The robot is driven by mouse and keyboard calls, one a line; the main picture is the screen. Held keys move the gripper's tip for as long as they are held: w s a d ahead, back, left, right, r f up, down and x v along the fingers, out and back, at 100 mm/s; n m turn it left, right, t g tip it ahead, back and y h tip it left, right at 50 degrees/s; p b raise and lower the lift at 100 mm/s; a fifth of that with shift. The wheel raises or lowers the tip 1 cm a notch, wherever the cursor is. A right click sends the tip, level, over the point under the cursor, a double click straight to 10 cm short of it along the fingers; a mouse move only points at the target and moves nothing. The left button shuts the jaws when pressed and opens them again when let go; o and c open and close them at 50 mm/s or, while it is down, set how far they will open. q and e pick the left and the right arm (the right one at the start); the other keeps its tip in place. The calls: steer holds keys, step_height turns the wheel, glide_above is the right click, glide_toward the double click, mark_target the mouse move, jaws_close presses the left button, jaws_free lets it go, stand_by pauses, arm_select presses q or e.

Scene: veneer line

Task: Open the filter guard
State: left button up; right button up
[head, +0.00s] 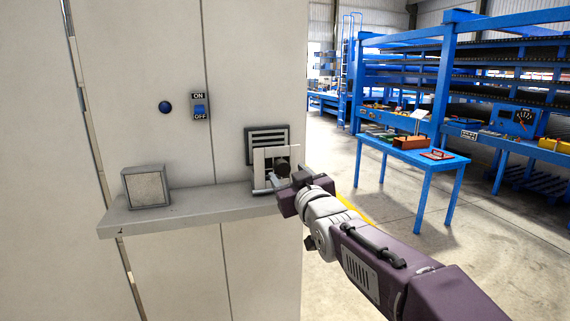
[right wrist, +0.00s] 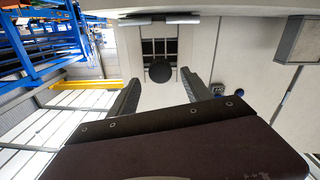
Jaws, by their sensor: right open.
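The filter guard (head: 262,160) is a pale plate with a dark round knob (head: 282,164), standing in front of a dark slatted grille (head: 267,136) on the cabinet front. In the right wrist view the guard (right wrist: 144,93) shows with its black knob (right wrist: 161,72) and a barred opening behind. My right gripper (head: 277,184) is at the guard, partly covering its lower right side in the head view. In the right wrist view its two fingers are apart, with the knob in the gap between and beyond the tips (right wrist: 163,84). Contact cannot be told. My left gripper is not in view.
A grey shelf (head: 175,211) runs along the cabinet under the guard. A square framed filter block (head: 146,186) stands at its left.

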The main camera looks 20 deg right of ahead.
mark_target(284, 168)
steer(key=w, duration=0.1)
steer(key=w+p, duration=0.1)
steer(key=w, duration=0.1)
steer(key=shift+w+d, duration=0.2)
steer(key=shift+w, duration=0.1)
steer(key=shift+w+a, duration=0.2)
steer(key=shift+w, duration=0.1)
steer(key=shift+a, duration=0.25)
steer(key=shift+a+r, duration=0.1)
steer(key=shift+d, duration=0.25)
steer(key=shift+c, duration=1.2)
steer(key=shift+d, duration=0.1)
steer(key=c, duration=0.5)
jaws_close()
